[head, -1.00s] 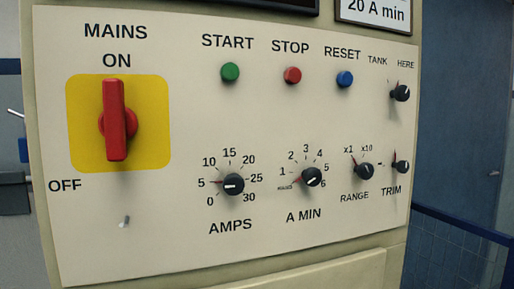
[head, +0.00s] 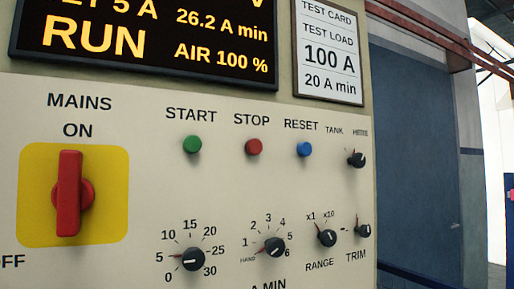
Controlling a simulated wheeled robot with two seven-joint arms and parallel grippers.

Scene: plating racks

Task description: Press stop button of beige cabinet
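The beige cabinet (head: 110,110) fills most of the head view. Its red round stop button (head: 253,147) sits under the label STOP, between the green start button (head: 192,145) and the blue reset button (head: 304,149). The display (head: 145,40) above shows RUN, 26.2 A min and AIR 100 %. The red mains handle (head: 68,193) on its yellow plate stands upright at ON. Neither gripper is in view, and nothing touches the buttons.
Several black knobs, such as the amps knob (head: 192,259), stick out below the buttons. A test card (head: 328,50) reads 100 A, 20 A min. A blue-grey wall or door (head: 415,160) stands right of the cabinet. The space before the panel looks clear.

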